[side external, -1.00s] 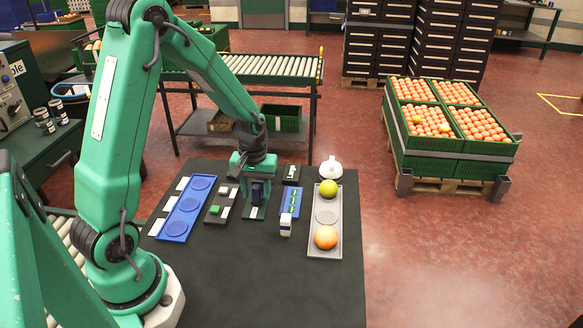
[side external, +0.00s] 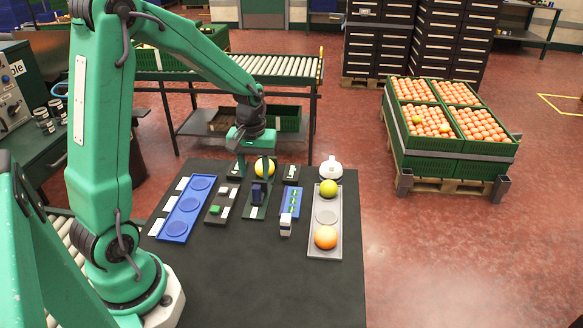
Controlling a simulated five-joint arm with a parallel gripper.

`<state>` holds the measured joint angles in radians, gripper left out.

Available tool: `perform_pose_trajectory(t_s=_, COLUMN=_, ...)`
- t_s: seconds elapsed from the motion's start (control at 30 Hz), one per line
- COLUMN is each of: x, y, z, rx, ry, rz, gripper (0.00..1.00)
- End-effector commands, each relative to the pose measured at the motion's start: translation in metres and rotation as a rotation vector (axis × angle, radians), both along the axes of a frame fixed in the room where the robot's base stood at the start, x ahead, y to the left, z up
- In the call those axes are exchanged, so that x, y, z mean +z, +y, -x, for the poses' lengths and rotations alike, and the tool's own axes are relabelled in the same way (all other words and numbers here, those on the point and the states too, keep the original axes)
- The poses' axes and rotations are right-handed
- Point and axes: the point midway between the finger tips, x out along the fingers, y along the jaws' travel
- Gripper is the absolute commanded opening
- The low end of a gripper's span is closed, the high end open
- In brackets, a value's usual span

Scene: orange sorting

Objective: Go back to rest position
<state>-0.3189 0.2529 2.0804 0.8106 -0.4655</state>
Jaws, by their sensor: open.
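My gripper (side external: 254,160) is open above the back of the table, left of centre. A yellow fruit (side external: 264,166) shows just below my gripper's body, at the far end of a dark green stand (side external: 257,210). I cannot tell whether a finger still touches it. A grey tray (side external: 325,250) on the right holds a yellow-green fruit (side external: 328,188) at its far end and an orange (side external: 325,237) at its near end. Its middle hollow is empty. A blue tray (side external: 175,228) on the left has several empty round hollows.
A white round device (side external: 331,169) stands behind the grey tray. A small blue rack (side external: 292,203) and a white-and-black block (side external: 285,225) stand between stand and tray. The table's front (side external: 280,285) is clear. A roller conveyor (side external: 275,68) runs behind; a crate pallet (side external: 450,150) stands right.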

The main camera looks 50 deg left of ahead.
Motion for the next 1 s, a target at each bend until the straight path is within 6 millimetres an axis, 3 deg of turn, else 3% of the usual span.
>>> perform_pose_trajectory(t_s=0.63, x=0.014, y=-0.003, z=0.002, rx=-0.015, ry=-0.008, rz=-0.003, gripper=0.42)
perform_pose_trajectory(t_s=1.0, x=0.061, y=-0.033, z=0.019, rx=-0.173, ry=-0.106, rz=-0.036, gripper=0.42)
